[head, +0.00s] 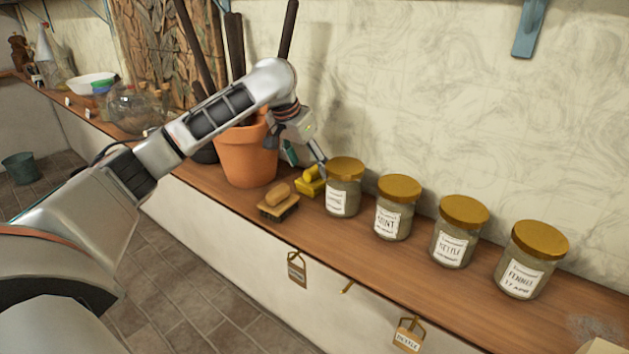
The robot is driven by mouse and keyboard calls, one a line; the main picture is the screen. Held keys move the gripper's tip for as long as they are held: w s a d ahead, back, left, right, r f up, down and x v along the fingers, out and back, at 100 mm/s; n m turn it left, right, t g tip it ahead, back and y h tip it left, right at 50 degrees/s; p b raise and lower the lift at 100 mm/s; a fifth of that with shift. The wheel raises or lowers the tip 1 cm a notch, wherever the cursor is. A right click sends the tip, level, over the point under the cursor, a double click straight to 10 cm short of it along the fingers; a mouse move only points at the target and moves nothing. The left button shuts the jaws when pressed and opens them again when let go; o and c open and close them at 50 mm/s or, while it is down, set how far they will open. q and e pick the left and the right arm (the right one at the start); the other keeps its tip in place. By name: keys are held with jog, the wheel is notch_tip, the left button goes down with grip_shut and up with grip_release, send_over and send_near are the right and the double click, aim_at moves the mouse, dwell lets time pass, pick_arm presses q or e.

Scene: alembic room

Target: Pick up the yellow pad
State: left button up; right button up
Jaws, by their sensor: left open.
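The yellow pad (310,186) lies on the wooden shelf, between the terracotta pot and the leftmost jar. It is small and bright yellow, with a raised part on top, and is partly hidden by my gripper. My left gripper (305,160) points down just above the pad, its fingers near the pad's top and back. It is open, and nothing shows held in it. Whether a finger touches the pad cannot be told. My right gripper is not in view.
A wooden brush (278,202) lies just in front and left of the pad. Several labelled jars with gold lids, the nearest one (343,190), line the shelf to the right. A terracotta pot (245,155) with dark tool handles stands left. Bare shelf (330,236) lies along the front edge.

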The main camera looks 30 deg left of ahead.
aim_at(312, 169)
pick_arm(q)
jog(key=shift+w+x, duration=0.15)
jog(key=shift+x, duration=1.3)
jog(key=shift+w+x, duration=0.15)
jog(key=shift+x, duration=1.3)
jog(key=shift+r, duration=0.2)
jog(key=c, duration=1.2)
